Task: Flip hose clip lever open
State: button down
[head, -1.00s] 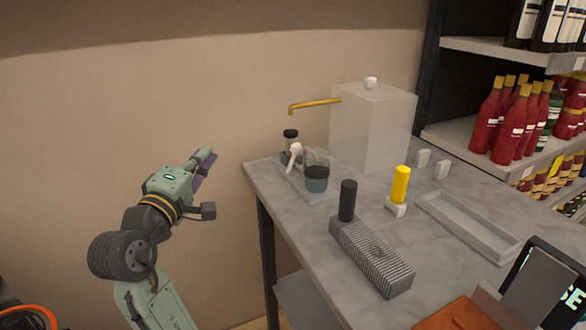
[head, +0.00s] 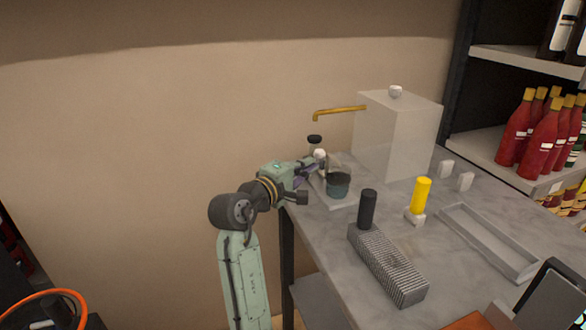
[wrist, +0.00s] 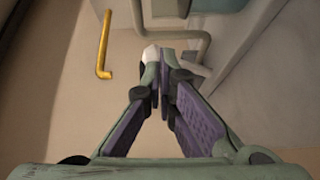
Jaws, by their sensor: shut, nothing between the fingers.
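A white piece, which looks like the hose clip lever (head: 319,155), is at the far left corner of the bench by the small pump assembly. It also shows in the wrist view (wrist: 151,52), just past my fingertips, partly hidden by them. My gripper (head: 319,165) reaches in from the left at this corner. In the wrist view, its purple-padded fingers (wrist: 163,82) come together at the tips and hold nothing. I cannot tell whether they touch the white piece. A grey-green hose (wrist: 196,36) runs beyond the fingers. The clip body is hidden.
A dark jar (head: 338,185) stands close right of my gripper, with a black-capped bottle (head: 314,141) behind. A brass pipe (head: 340,112) projects from a pale box (head: 398,140). A ridged grey block (head: 388,265) lies nearer. Open space lies left of the bench.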

aim_at(319, 158)
jog(key=shift+x, duration=0.75)
jog(key=shift+w, duration=0.1)
jog(key=shift+w+d+r+p, duration=0.25)
jog(key=shift+w+d+p, duration=0.3)
jog(key=shift+p, duration=0.5)
jog(key=shift+s+d+f, duration=0.1)
jog(key=shift+d, duration=0.05)
